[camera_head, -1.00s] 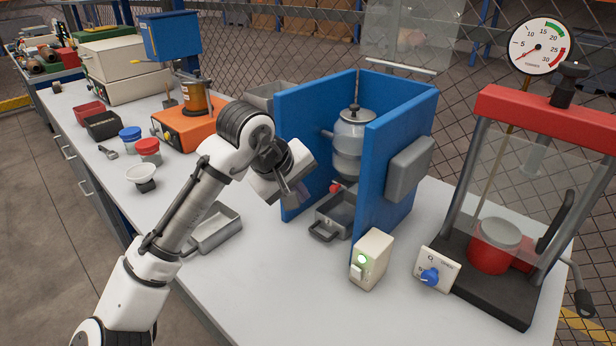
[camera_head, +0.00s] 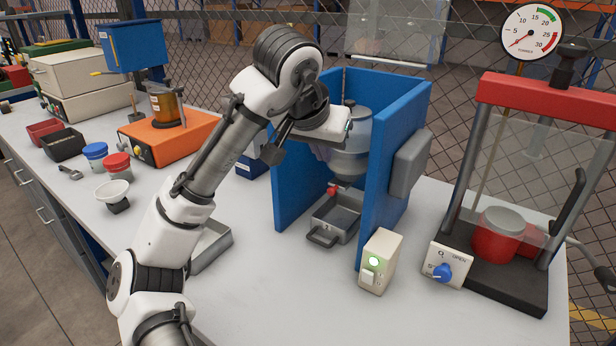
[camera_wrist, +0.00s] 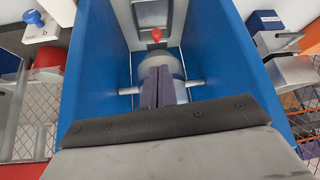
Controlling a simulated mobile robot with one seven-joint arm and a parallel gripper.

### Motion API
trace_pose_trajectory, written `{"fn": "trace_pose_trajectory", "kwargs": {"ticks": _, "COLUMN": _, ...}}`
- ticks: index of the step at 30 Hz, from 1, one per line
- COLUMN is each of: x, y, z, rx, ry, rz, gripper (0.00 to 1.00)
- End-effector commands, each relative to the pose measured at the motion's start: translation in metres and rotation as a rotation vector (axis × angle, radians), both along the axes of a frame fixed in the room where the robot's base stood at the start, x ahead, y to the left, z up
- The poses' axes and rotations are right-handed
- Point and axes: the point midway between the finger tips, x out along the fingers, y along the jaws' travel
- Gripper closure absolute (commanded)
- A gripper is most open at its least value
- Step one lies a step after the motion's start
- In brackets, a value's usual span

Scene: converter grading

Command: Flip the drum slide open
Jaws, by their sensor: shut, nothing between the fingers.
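The drum (camera_head: 345,155) is a grey metal vessel hung on side pins between blue walls. In the wrist view the drum (camera_wrist: 155,62) lies straight beyond my fingers. A red knob (camera_head: 332,190) sits under the drum at its outlet; it also shows in the wrist view (camera_wrist: 156,35), past the fingertips. My gripper (camera_wrist: 158,72) is shut and empty, its fingers together in front of the drum. In the head view my wrist covers the drum's upper left and the fingertips are hidden. I cannot tell whether the fingers touch the drum.
The blue housing (camera_head: 393,165) walls in the drum on both sides. A grey tray (camera_head: 337,217) stands below it. A switch box (camera_head: 379,262) with a lit green button stands in front. A red-topped press (camera_head: 545,100) is at the right. A shallow metal pan (camera_head: 212,247) lies left, behind my arm.

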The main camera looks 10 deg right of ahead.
Motion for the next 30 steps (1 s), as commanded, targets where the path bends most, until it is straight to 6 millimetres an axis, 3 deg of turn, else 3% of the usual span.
{"fn": "trace_pose_trajectory", "kwargs": {"ticks": 14, "x": 0.003, "y": -0.004, "z": -0.005, "rx": 0.001, "ry": -0.002, "rz": -0.005, "gripper": 1.00}}
{"fn": "trace_pose_trajectory", "kwargs": {"ticks": 30, "x": 0.041, "y": -0.030, "z": -0.075, "rx": 0.001, "ry": -0.001, "rz": -0.004, "gripper": 1.00}}
